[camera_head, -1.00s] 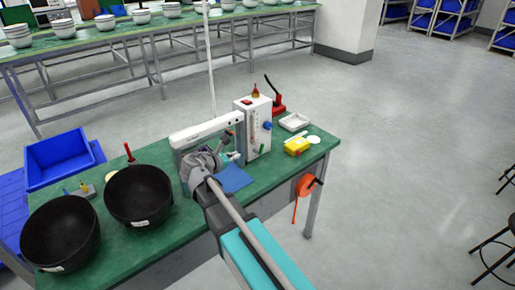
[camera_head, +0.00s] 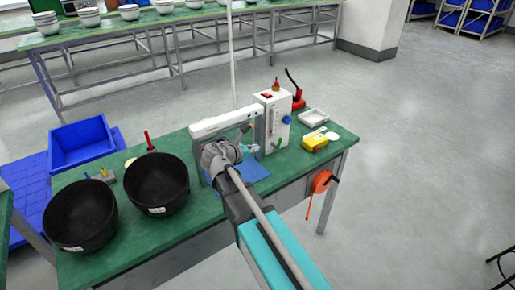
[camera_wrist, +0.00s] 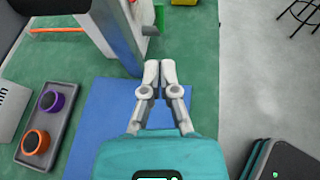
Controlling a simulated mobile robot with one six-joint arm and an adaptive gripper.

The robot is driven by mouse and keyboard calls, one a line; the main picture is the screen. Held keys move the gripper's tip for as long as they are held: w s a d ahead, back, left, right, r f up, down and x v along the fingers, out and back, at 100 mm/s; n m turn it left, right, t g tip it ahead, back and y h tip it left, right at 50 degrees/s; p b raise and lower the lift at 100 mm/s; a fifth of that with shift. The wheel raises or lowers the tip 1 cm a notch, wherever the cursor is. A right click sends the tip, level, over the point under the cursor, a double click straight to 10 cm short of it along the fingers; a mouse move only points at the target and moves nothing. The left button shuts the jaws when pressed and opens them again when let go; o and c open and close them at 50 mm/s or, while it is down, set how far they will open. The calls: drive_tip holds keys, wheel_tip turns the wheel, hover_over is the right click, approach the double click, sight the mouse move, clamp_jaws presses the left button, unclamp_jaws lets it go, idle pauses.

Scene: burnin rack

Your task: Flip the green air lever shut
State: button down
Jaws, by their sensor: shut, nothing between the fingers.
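The green lever (camera_head: 279,143) is a small upright handle low on the front of the white control box (camera_head: 272,118) on the green bench. A green part, likely the same lever, shows in the wrist view (camera_wrist: 160,18) beyond my fingertips and slightly right of the blue upright. My gripper (camera_wrist: 159,68) is shut and empty, its fingertips together above the blue mat (camera_wrist: 100,118). There is a gap between the fingertips and the green part. In the head view my wrist hides most of the gripper, left of the box.
A white-topped frame (camera_head: 225,122) stands beside my wrist, left of the box. Two black bowls (camera_head: 157,183) sit on the left of the bench. A yellow item (camera_head: 314,139) and a white tray (camera_head: 313,117) lie right of the box. A grey tray (camera_wrist: 58,125) holds purple and orange rings.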

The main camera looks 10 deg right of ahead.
sight(279, 142)
drive_tip(key=b+x, duration=0.4)
drive_tip(key=x, duration=0.9)
